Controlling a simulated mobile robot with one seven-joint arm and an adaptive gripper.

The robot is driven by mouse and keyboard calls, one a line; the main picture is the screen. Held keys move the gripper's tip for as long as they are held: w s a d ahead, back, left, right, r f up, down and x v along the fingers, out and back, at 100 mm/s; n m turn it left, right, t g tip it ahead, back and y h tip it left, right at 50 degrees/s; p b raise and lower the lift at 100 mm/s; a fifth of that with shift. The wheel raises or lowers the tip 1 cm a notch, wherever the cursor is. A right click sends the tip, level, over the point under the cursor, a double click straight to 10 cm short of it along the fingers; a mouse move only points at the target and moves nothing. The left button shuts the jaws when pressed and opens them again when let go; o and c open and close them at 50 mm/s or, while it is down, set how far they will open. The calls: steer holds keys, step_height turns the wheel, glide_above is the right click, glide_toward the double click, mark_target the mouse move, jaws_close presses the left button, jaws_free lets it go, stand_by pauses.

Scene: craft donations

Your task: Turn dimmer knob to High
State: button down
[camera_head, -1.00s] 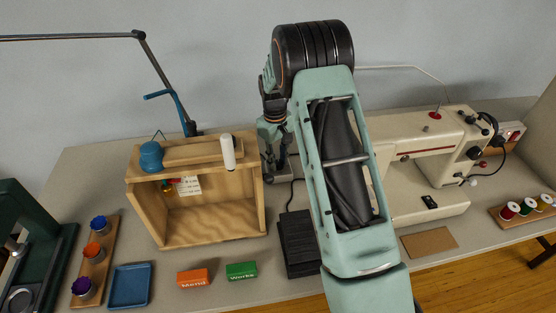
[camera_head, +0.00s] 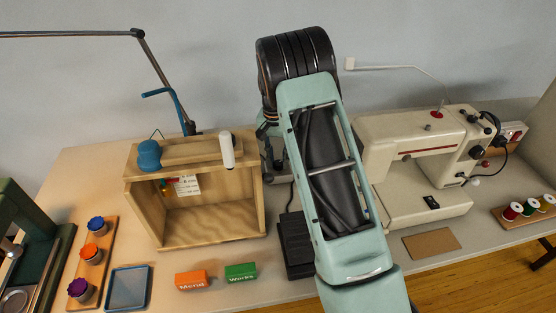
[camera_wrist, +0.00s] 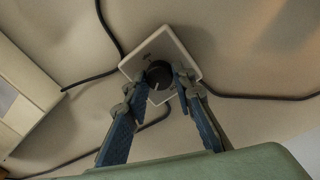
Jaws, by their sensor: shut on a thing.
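The dimmer knob (camera_wrist: 158,72) is black and round, on a square white plate (camera_wrist: 172,42) in the wrist view. A pale pointer line on it points toward the lower left of that view. My gripper (camera_wrist: 161,80) has one finger on each side of the knob and is shut on it. No High marking is readable. In the head view my arm covers the knob, and only a part of my gripper (camera_head: 268,140) shows at the arm's left edge.
A sewing machine (camera_head: 405,130) stands right. A black pedal (camera_head: 297,245) lies beside my arm. Dark cables (camera_wrist: 265,97) run around the plate.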

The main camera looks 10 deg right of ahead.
mark_target(280, 161)
steer(key=m, duration=0.6)
steer(key=shift+w+m, duration=0.1)
steer(key=shift+m, duration=0.2)
steer(key=m+p, duration=0.1)
steer(key=m, duration=0.5)
steer(key=shift+y, duration=0.3)
steer(key=m+p, duration=0.1)
steer(key=m, duration=0.5)
steer(key=shift+d+r+m, duration=0.1)
steer(key=shift+m, duration=0.2)
steer(key=m+p, duration=0.1)
steer(key=m, duration=0.4)
steer(key=shift+m+y, duration=0.3)
steer(key=c, duration=1.6)
jaws_free()
steer(key=r, duration=1.1)
steer(key=shift+d+r, duration=0.3)
steer(key=shift+r, duration=0.1)
